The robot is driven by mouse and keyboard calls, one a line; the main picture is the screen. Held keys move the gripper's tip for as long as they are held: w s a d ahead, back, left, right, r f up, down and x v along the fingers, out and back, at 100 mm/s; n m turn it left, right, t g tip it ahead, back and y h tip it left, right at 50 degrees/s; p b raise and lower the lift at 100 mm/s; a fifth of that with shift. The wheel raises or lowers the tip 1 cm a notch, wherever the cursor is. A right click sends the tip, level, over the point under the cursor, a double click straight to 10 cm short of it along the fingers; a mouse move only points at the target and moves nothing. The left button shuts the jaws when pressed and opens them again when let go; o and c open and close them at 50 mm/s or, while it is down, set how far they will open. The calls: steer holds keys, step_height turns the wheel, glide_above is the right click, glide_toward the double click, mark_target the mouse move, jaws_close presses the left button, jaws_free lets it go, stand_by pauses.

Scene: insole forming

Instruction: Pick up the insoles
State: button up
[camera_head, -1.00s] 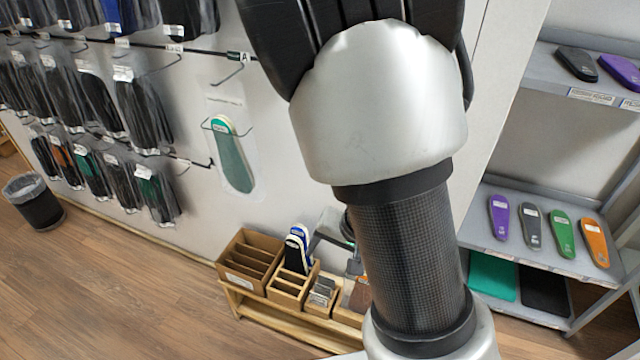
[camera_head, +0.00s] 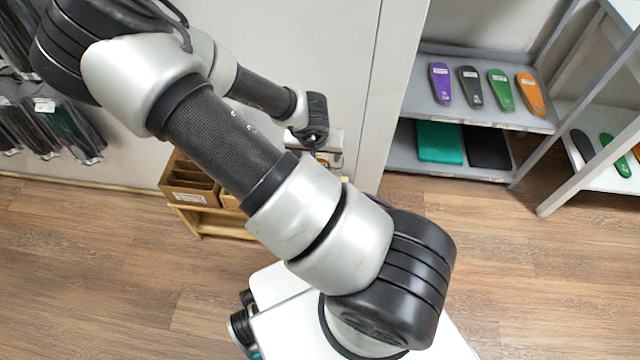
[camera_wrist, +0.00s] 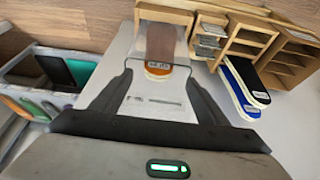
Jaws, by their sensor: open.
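In the wrist view my gripper (camera_wrist: 160,72) is open, its two dark fingers spread. Between and beyond the fingertips is a brown and orange insole (camera_wrist: 158,69) with a white label, its far part running toward a wooden organizer. I see no contact with the fingers. A blue insole (camera_wrist: 238,92) and a black insole (camera_wrist: 250,80) stand out of a wooden holder at the right. In the head view my gripper (camera_head: 318,150) is small at the end of my arm near the wall, and the insoles there are hidden.
Wooden organizers (camera_head: 188,183) sit on a low bench by the wall. A grey shelf unit (camera_head: 425,108) holds purple, grey, green and orange insoles, with teal and black sheets below. Another white rack (camera_head: 620,182) stands at the right.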

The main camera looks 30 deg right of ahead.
mark_target(320, 160)
steer(key=shift+b+x, duration=0.7)
steer(key=shift+x, duration=2.35)
steer(key=shift+s+d, duration=0.1)
steer(key=shift+s, duration=0.1)
steer(key=shift+c, duration=0.4)
steer(key=c, duration=1.4)
